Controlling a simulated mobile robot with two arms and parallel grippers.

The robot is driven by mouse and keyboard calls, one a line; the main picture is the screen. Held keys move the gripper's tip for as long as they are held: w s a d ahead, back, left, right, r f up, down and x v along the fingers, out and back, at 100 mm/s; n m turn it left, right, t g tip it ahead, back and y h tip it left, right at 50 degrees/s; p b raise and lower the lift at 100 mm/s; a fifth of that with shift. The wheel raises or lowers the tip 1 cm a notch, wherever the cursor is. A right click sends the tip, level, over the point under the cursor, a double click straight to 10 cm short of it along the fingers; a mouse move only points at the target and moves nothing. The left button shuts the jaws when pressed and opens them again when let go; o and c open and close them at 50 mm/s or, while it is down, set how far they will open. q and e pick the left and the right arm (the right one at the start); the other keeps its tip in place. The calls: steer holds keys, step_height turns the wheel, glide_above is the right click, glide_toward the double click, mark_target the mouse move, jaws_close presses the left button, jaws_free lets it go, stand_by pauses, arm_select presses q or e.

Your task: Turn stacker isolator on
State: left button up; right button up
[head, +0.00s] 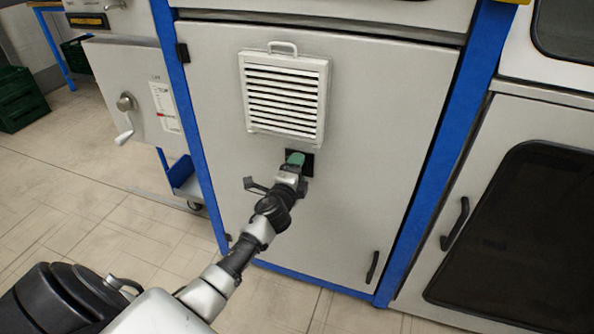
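The isolator appears as a green part (296,158) on a small dark plate (308,167), set in the grey cabinet door below the vent. My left arm reaches in from the lower left. Its gripper (288,174) is right at the green part and covers its lower side and much of the plate. A dark grey piece sticks out to the left of the hand. The fingertips are hidden or too small to tell whether they grip or touch the green part. The switch position cannot be read. My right gripper is not in view.
A louvred vent (285,94) with a handle sits above the plate. Blue posts (449,150) frame the grey door (375,130). A panel with a crank (125,105) is at left, a dark-windowed door (520,225) at right. Green crates (20,100) stand far left.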

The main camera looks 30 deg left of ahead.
arm_select(q)
steer(key=shift+f, duration=0.1)
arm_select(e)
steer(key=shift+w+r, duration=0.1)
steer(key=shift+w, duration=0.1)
arm_select(q)
steer(key=o, duration=0.9)
steer(key=v, duration=1.1)
steer(key=shift+p, duration=0.4)
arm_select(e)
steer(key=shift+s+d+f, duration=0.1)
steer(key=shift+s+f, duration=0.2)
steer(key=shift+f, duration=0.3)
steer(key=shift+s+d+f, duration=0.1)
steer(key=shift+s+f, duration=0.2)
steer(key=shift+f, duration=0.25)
arm_select(q)
steer(key=shift+w, duration=0.1)
